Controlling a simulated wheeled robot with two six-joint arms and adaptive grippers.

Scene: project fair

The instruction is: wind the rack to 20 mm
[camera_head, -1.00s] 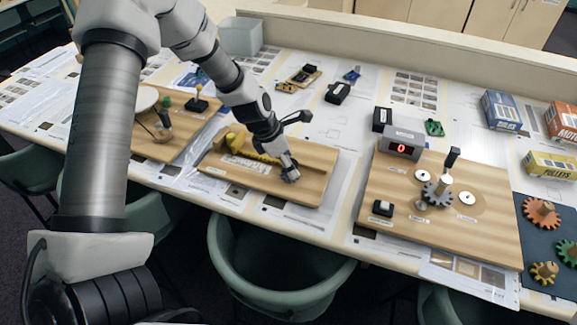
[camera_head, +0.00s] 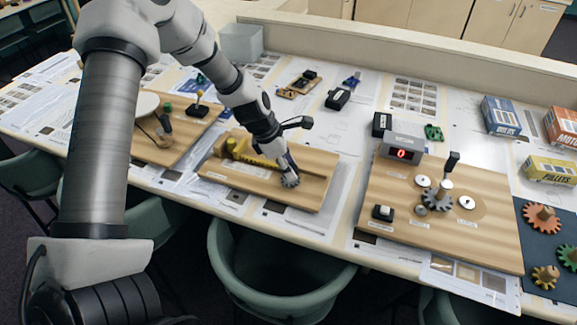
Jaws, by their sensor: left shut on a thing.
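The rack (camera_head: 252,158) is a yellow toothed bar lying along the wooden board (camera_head: 235,184) in the middle of the table. A small grey toothed pinion (camera_head: 290,181) sits at the right end of the rack. My left gripper (camera_head: 289,170) reaches down from the upper left and is shut on the pinion, with its fingertips hiding the upper part. The scale on the board is too small to read. My right gripper is not in view.
To the right, another wooden board (camera_head: 455,240) carries gears, a black-handled crank (camera_head: 451,162) and a display box (camera_head: 404,147) showing a red 0. A board with a joystick (camera_head: 199,104) lies to the left. Boxes (camera_head: 501,115) stand at the right. Green chairs line the front edge.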

